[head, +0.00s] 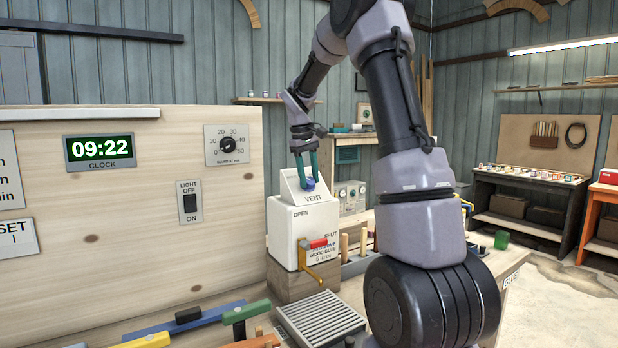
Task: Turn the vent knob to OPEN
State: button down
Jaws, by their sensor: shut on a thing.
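The vent knob (309,184) is a small blue knob on the sloped white top face of the glue box (287,232). The word VENT is printed below it. OPEN is marked at the left of the box front and SHUT at the right, near a red-handled lever (318,244). My gripper (306,172) points down from above with its green fingers shut on the vent knob. The fingers partly cover the knob, and its pointing direction cannot be made out.
The box stands on a wooden block beside a wooden panel with a clock (98,151), timer dial (227,144) and light switch (189,202). A grey slatted grate (321,318) and coloured-handled tools lie in front. My arm fills the middle right.

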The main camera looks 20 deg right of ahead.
jog(key=shift+d, duration=0.1)
jog(key=m+y, duration=0.3)
jog(key=shift+w+d+r+m+g, duration=0.1)
jog(key=shift+d+m+g, duration=0.2)
jog(key=shift+g, duration=0.1)
jog(key=m+y, duration=0.3)
jog(key=shift+d+y, duration=0.2)
jog(key=shift+y, duration=0.1)
jog(key=m+y, duration=0.1)
jog(key=m+t+y, duration=0.1)
jog(key=m+y, duration=0.1)
jog(key=shift+d+f+m, duration=0.2)
jog(key=shift+m, duration=0.1)
jog(key=shift+s+d+f+m+t+y, duration=0.1)
jog(key=shift+s+m+t+y, duration=0.1)
jog(key=shift+m+t+y, duration=1.15)
jog(key=shift+m+h, duration=0.25)
jog(key=shift+m, duration=0.1)
jog(key=shift+c, duration=1.9)
grip_release()
